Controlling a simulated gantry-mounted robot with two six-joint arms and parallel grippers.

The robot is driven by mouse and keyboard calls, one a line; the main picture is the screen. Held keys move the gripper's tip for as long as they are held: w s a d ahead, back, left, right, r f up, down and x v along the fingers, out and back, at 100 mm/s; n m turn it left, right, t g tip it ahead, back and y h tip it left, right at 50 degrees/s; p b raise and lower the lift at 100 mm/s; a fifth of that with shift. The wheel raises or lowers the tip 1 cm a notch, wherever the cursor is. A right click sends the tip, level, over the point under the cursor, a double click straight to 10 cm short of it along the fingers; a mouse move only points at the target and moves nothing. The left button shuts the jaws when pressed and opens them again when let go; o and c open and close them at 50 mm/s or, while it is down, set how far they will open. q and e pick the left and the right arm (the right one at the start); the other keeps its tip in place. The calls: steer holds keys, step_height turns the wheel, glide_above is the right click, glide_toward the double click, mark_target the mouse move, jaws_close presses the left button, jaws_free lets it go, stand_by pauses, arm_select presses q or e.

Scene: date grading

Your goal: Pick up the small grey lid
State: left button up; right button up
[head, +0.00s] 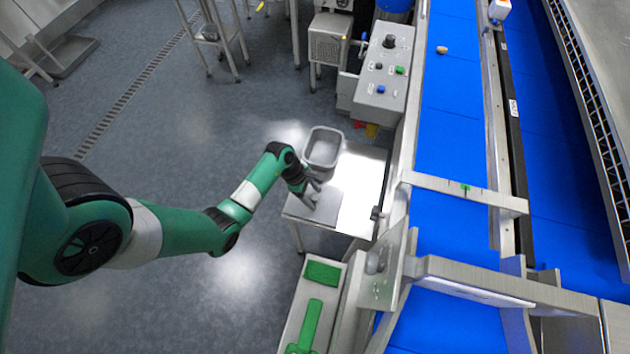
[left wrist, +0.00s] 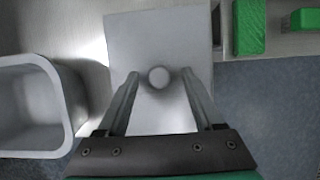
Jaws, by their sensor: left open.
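The small grey lid (left wrist: 150,35) is a flat square plate with a round knob (left wrist: 159,77) at its middle. In the head view the lid (head: 326,213) lies on a small metal table, just in front of a grey bin. My left gripper (head: 313,194) is over the lid and pointing down at it. In the left wrist view the open fingers (left wrist: 160,74) appear on either side of the knob, with space on both sides. I cannot tell how far above the lid the fingertips are. My right gripper is not in view.
The grey bin (head: 322,164) stands behind the lid; it also shows at left in the wrist view (left wrist: 68,110). Green tools (head: 311,320) lie on a tray at the front. A control box (head: 374,93) and blue conveyor belt (head: 448,145) are to the right.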

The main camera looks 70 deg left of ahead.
arm_select(q)
jaws_close()
stand_by(0.3)
